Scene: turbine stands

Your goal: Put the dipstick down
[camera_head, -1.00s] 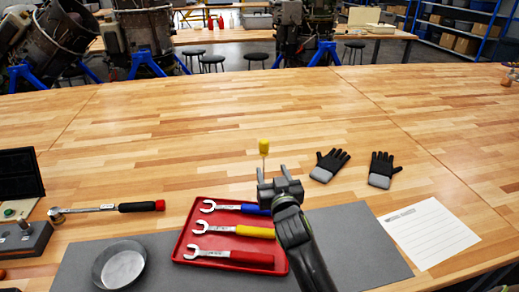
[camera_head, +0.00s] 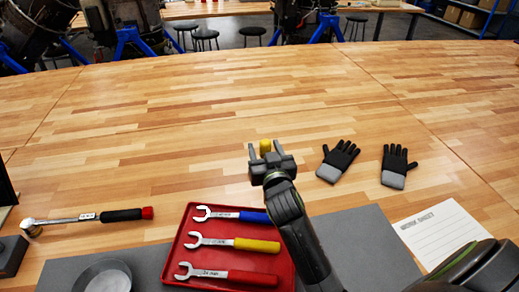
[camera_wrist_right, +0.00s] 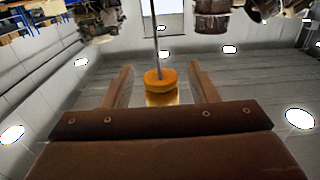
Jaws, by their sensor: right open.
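In the right wrist view the round yellow handle (camera_wrist_right: 160,80) sits midway between the two fingers, with a visible gap on each side. Its thin grey rod (camera_wrist_right: 156,40) runs up from it to the top of that picture. My right gripper is open. In the head view the gripper hides the dipstick's lower part, so I cannot tell what it rests on. My left gripper is not in view.
A red tray (camera_head: 184,243) with several wrenches lies left of my right arm on a grey mat (camera_head: 355,240). Black gloves (camera_head: 338,160) and a paper sheet (camera_head: 440,233) lie to the right. A torque wrench (camera_head: 85,216) and a round dish (camera_head: 105,277) are left. The wooden table beyond is clear.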

